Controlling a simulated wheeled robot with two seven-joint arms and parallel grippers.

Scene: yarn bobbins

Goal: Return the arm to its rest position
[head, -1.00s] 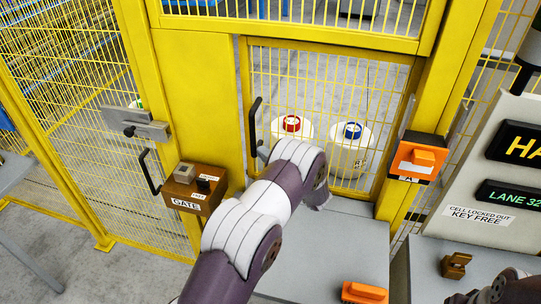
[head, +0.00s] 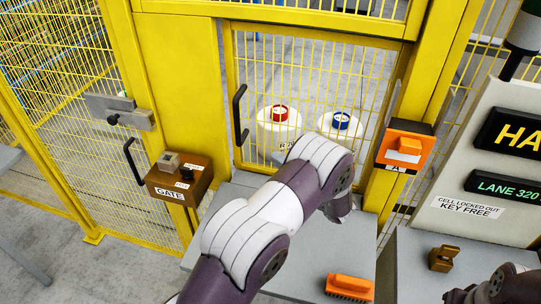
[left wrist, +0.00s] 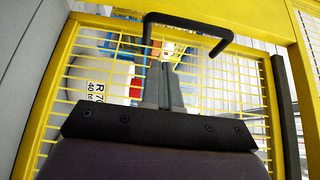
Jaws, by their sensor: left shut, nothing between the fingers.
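My left arm reaches up the middle of the head view, its wrist bent over the grey ledge in front of the yellow mesh gate (head: 325,70).
White bobbins with red (head: 279,113) and blue (head: 341,121) tops stand behind the mesh. A brown GATE box (head: 180,180) sits left, an orange switch (head: 405,148) right. An orange block (head: 349,287) lies on the ledge (head: 310,250). A brown fitting (head: 442,258) stands on the right surface.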

